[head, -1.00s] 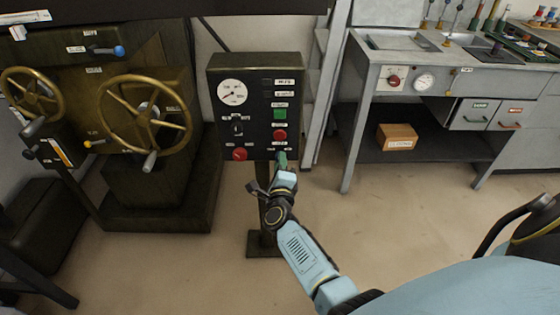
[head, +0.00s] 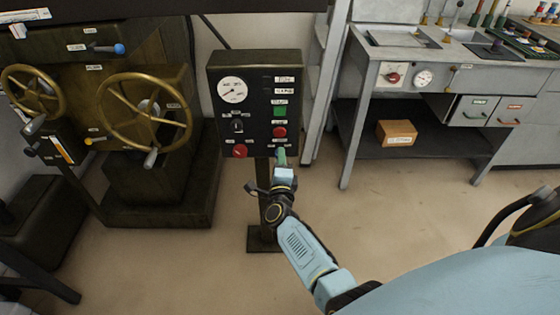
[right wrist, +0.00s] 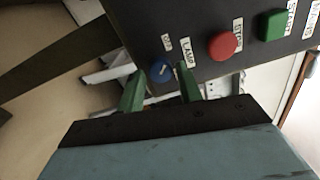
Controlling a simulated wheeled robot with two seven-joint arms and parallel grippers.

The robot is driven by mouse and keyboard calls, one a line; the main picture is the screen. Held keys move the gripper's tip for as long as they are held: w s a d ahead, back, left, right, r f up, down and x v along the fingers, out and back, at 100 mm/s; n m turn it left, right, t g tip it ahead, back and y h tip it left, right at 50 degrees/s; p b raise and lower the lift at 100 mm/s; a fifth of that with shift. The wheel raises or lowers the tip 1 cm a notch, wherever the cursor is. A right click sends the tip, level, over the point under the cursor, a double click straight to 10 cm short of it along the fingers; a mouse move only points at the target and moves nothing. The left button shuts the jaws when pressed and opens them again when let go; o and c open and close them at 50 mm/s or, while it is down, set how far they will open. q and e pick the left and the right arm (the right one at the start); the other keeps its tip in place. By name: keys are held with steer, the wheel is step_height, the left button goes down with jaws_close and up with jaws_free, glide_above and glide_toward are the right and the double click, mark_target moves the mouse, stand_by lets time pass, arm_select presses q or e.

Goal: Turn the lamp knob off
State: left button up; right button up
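The lamp knob (right wrist: 161,71) is a small blue round knob with a pale mark. It sits at the lower edge of the dark control panel (head: 258,72), beside a LAMP label (right wrist: 185,53) and an OFF label (right wrist: 167,43). My right gripper (right wrist: 160,88) has green fingers that stand apart, one on each side of the knob in the picture. I cannot tell whether they touch it. In the head view the right gripper (head: 281,157) is at the panel's lower right corner and hides the knob. My left gripper is not in view.
A red stop button (right wrist: 223,45) and a green start button (right wrist: 274,25) are close to the knob. Brass handwheels (head: 146,112) stand left; a grey workbench (head: 450,75) stands right.

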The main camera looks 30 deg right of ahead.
steer(key=shift+o, duration=1.1)
steer(key=shift+s, duration=0.1)
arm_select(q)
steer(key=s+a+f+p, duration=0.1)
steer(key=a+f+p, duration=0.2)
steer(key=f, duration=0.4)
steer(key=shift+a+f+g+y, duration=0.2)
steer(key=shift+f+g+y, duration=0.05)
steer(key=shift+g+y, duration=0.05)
arm_select(e)
steer(key=v, duration=1.3)
steer(key=shift+a, duration=0.2)
